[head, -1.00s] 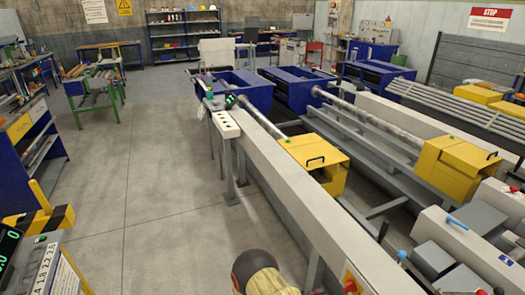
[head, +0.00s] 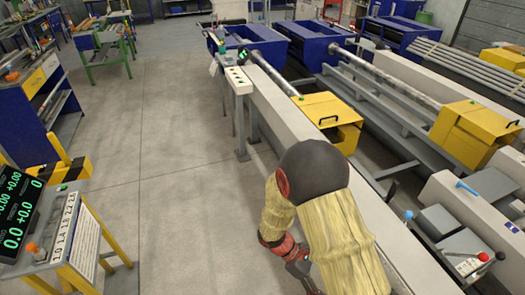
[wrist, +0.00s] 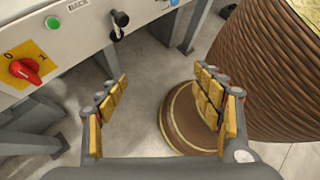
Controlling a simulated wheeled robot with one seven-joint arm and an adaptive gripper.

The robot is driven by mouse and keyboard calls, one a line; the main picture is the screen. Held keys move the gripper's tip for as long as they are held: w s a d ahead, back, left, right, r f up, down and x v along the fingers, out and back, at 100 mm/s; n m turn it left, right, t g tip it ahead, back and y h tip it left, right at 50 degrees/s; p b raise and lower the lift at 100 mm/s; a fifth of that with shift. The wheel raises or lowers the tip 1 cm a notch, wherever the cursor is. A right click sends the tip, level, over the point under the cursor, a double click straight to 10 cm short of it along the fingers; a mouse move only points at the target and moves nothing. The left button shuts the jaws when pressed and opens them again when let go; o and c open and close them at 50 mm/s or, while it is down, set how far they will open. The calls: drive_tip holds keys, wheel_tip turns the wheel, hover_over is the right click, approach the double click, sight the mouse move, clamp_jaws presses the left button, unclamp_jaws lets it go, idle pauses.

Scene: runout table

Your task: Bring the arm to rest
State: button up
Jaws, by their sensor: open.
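My gripper (wrist: 162,88) is open in the wrist view, its two yellow-padded fingers well apart with nothing between them. Grey floor and a round brown base show beyond the fingers. In the head view my arm, with its straw-coloured cover and dark rounded joint, is bent at the bottom centre. Its lower end hangs beside the long pale machine beam (head: 285,108), and the fingers are not clear there.
In the wrist view a panel holds a red rotary knob (wrist: 25,70), a green button (wrist: 52,22) and a black lever (wrist: 119,20), left of my gripper. A yellow box (head: 329,116) sits on the machine. Open floor (head: 165,150) lies left; a display stand (head: 70,235) is nearer.

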drive_tip(key=s+a+r+m+t+y, duration=0.2)
drive_tip(key=a+r+m+y, duration=0.15)
drive_tip(key=r+m, duration=0.45)
drive_tip(key=s+a+r+m+t+y, duration=0.1)
drive_tip(key=a+r+m+t+y, duration=0.3)
drive_tip(key=r, duration=0.7)
drive_tip(key=s+d+r+m+t+y, duration=0.1)
drive_tip(key=s+d+r+t, duration=0.1)
drive_tip(key=r, duration=0.5)
drive_tip(key=s+d+r+m+t, duration=0.1)
drive_tip(key=s+d+r+t, duration=0.1)
drive_tip(key=r, duration=0.6)
drive_tip(key=shift+d+y, duration=0.35)
drive_tip(key=shift+d, duration=0.3)
drive_tip(key=shift+c, duration=0.7)
